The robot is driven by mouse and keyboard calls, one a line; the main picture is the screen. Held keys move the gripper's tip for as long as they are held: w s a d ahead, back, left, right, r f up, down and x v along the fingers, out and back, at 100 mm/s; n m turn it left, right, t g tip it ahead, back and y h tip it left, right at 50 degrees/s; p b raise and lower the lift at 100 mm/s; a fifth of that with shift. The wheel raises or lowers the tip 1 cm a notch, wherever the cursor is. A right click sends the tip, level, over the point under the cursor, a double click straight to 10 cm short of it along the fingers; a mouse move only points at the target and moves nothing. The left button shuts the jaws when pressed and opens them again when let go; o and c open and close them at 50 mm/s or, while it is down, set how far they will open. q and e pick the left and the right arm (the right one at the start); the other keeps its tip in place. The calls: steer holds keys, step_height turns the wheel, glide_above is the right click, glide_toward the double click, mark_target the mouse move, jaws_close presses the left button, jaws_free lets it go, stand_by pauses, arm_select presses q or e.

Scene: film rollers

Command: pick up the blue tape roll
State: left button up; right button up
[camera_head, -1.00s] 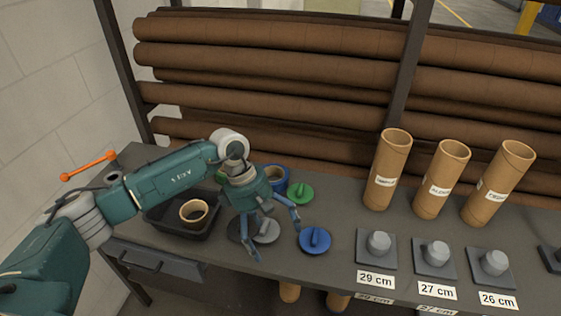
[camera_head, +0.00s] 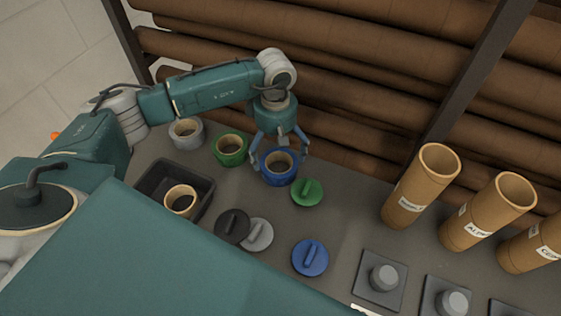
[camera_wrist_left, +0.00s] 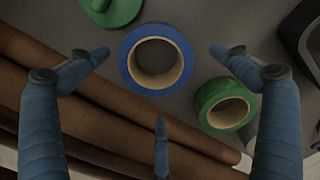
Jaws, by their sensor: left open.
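The blue tape roll (camera_head: 278,179) lies flat on the grey table near the back, with a tan core. In the left wrist view the blue tape roll (camera_wrist_left: 127,61) sits between my spread fingers. My left gripper (camera_head: 280,150) is open above and around the roll from its back side. In the left wrist view the left gripper (camera_wrist_left: 155,62) shows fingers on either side of the roll and a third below it, apart from it. The right gripper is not in view.
A green tape roll (camera_head: 231,148) and a grey roll (camera_head: 186,133) stand left of the blue one. A green lid (camera_head: 307,192) is close at its right. A black tray (camera_head: 152,180) holds a tan roll. Brown film rollers (camera_head: 350,60) line the back.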

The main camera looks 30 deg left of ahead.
mark_target(279, 171)
arm_select(q)
steer(key=shift+f, duration=0.65)
steer(key=f+p, duration=0.1)
steer(key=f, duration=0.2)
steer(key=f+p, duration=0.1)
steer(key=shift+d+f+p, duration=0.25)
steer(key=shift+d+p, duration=0.05)
steer(key=shift+p, duration=0.05)
steer(key=shift+f, duration=0.3)
steer(key=shift+w+f, duration=0.1)
steer(key=shift+c, duration=0.3)
steer(key=c, duration=1.3)
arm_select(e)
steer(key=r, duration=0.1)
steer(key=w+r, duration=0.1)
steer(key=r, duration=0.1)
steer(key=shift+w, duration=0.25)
